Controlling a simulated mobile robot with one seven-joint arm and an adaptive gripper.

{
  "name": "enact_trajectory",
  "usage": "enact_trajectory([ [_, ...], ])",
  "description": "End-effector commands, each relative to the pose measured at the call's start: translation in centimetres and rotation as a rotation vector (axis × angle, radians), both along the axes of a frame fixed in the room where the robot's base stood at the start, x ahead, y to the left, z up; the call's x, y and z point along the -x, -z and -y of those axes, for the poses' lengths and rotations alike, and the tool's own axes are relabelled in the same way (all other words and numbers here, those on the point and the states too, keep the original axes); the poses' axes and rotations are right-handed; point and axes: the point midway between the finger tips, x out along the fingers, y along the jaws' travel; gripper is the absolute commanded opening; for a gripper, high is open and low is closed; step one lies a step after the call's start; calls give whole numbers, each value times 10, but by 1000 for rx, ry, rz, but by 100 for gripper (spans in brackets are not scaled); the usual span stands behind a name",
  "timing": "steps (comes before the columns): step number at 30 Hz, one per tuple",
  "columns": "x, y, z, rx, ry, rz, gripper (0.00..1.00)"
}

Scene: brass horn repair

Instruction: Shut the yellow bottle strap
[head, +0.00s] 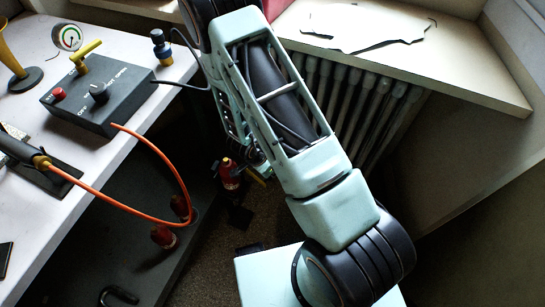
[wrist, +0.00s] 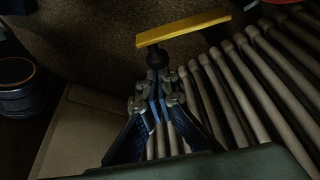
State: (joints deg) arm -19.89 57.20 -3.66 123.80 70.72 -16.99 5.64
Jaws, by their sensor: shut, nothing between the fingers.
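A yellow bar (wrist: 183,27), which looks like the strap, lies slanted across the top of the wrist view, just beyond my fingertips. A dark round knob (wrist: 157,57) sits between its left part and my fingertips; I cannot tell whether they touch. In the head view a small yellow piece (head: 258,177) shows below my arm, right of a red bottle (head: 230,173). I cannot tell whether the strap is open. My gripper (wrist: 158,90) is shut and empty. In the head view it is mostly hidden behind my arm.
A ribbed radiator (wrist: 245,85) is close on the right, under a windowsill (head: 430,60). A workbench (head: 75,215) is at left, with a control box (head: 98,98) and an orange hose (head: 160,160). A dark banded cylinder (wrist: 14,90) stands at left in the wrist view.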

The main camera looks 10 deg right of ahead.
Motion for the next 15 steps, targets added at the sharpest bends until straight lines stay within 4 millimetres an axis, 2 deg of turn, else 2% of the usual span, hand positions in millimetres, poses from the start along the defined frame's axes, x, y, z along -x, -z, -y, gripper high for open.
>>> enact_trajectory([
  [1,5,-9,-3,1,36,-4,0],
  [15,32,-6,-27,-2,453,-2,0],
])
